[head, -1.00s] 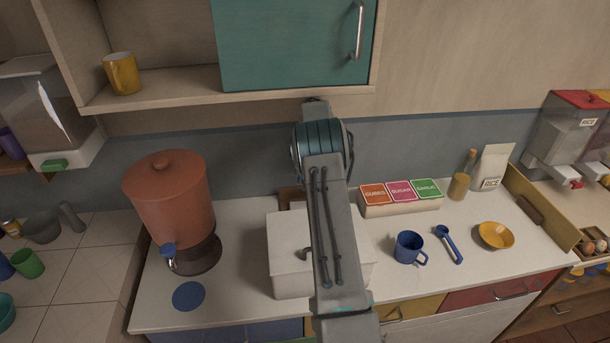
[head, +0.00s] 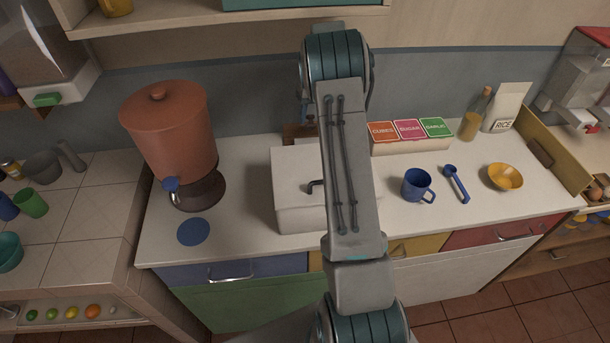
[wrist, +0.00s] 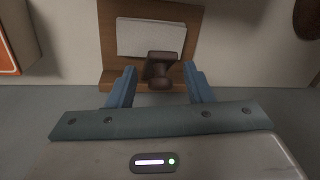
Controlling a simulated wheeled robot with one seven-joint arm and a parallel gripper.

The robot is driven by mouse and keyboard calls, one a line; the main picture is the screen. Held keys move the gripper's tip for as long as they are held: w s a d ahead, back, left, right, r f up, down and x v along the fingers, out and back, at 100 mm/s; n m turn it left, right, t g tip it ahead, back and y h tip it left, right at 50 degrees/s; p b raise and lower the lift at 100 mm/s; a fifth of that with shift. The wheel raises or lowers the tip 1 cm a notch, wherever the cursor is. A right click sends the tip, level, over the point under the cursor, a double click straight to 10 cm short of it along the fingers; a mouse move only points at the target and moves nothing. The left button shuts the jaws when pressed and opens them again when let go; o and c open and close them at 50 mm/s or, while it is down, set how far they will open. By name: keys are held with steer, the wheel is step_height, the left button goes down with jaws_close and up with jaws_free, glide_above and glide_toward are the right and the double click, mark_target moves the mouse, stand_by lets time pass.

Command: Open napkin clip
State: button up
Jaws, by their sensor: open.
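The napkin holder is a brown wooden stand (wrist: 193,25) with white napkins (wrist: 150,37) on it, seen in the wrist view. A dark brown clip with a knob-like end (wrist: 160,71) lies over the lower edge of the napkins. My gripper (wrist: 160,75) is open, with one blue finger on each side of the clip's end and visible gaps between. In the head view a bit of brown wood (head: 296,131) shows behind the white box. My arm and the box hide the rest of it, and my gripper is hidden there.
The white lidded box (head: 298,214) stands in front of the wood. A terracotta dispenser (head: 168,131) stands left.

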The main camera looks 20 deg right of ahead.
steer(key=shift+s+a+f+t+h+b, duration=0.2)
steer(key=shift+s+f+t+b, duration=0.3)
steer(key=shift+b, duration=0.75)
steer(key=shift+s+a+f+t+h+b, duration=0.2)
steer(key=shift+s+f+t+b, duration=0.25)
steer(key=shift+b, duration=0.75)
steer(key=t+b, duration=0.1)
steer(key=b, duration=0.2)
steer(key=s+f+t+b, duration=0.1)
steer(key=b, duration=0.2)
steer(key=shift+s+a+f, duration=0.1)
steer(key=shift+s+f, duration=0.15)
steer(key=a+v, duration=0.1)
steer(key=v, duration=1.3)
steer(key=shift+n+g, duration=0.3)
steer(key=shift+g, duration=0.15)
steer(key=shift+s+a+f+p, duration=0.1)
steer(key=shift+s+a+p, duration=0.15)
steer(key=shift+s+a, duration=2.65)
steer(key=shift+s+a+f+p, duration=0.1)
steer(key=shift+s+a+p, duration=0.2)
steer(key=shift+s+a, duration=2.55)
steer(key=shift+s+a+f+p, duration=0.1)
steer(key=shift+s+a+p, duration=0.15)
steer(key=shift+s+a, duration=2.6)
steer(key=shift+s+d, duration=0.7)
steer(key=shift+d, duration=0.05)
